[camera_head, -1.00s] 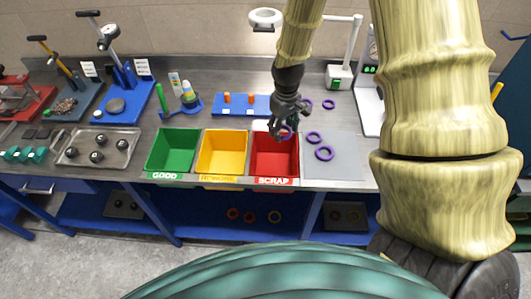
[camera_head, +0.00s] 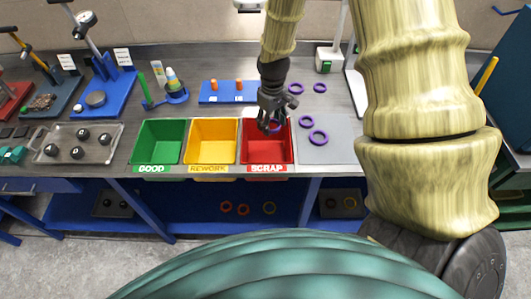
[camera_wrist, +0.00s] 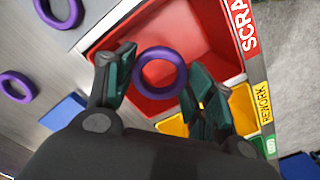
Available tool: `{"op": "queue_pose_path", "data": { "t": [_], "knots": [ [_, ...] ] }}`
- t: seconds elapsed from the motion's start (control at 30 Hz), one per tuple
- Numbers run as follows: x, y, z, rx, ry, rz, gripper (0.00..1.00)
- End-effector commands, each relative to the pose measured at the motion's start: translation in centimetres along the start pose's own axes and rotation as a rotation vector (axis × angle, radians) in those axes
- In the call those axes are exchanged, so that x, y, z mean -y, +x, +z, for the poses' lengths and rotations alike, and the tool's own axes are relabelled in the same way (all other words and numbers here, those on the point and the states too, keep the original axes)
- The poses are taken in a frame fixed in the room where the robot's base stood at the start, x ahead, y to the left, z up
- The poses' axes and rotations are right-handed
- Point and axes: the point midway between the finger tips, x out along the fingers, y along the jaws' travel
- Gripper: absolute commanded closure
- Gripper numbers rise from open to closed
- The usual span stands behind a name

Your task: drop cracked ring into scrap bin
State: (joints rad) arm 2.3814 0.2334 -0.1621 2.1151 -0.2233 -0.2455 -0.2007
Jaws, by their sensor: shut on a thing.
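My gripper (camera_head: 274,118) is shut on a purple ring. It holds the ring (camera_wrist: 160,73) between its two dark green fingers (camera_wrist: 160,80) in the wrist view. A crack on it cannot be made out. In the head view the ring (camera_head: 274,127) is small and partly hidden by the fingers. The red scrap bin (camera_head: 267,153) is below the gripper, which is over the back part of its opening. In the wrist view the bin (camera_wrist: 208,32) opens behind the held ring. The visible inside of the bin looks empty.
The yellow rework bin (camera_head: 212,152) and green good bin (camera_head: 158,150) stand left of the scrap bin. A blue peg board (camera_head: 227,98) stands behind the bins.

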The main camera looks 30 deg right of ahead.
Motion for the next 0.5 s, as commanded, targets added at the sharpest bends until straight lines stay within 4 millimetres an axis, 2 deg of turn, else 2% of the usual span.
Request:
{"op": "queue_pose_path", "data": {
  "t": [0.23,0.27,0.37,0.5],
  "knots": [
    [0.00,0.02,-0.01,0.000,0.000,0.000,0.64],
    [0.00,0.02,-0.01,0.000,0.000,0.000,0.41],
    [0.00,0.02,-0.01,0.000,0.000,0.000,0.23],
    [0.00,0.02,0.00,0.000,0.000,0.000,0.21]
  ]
}}
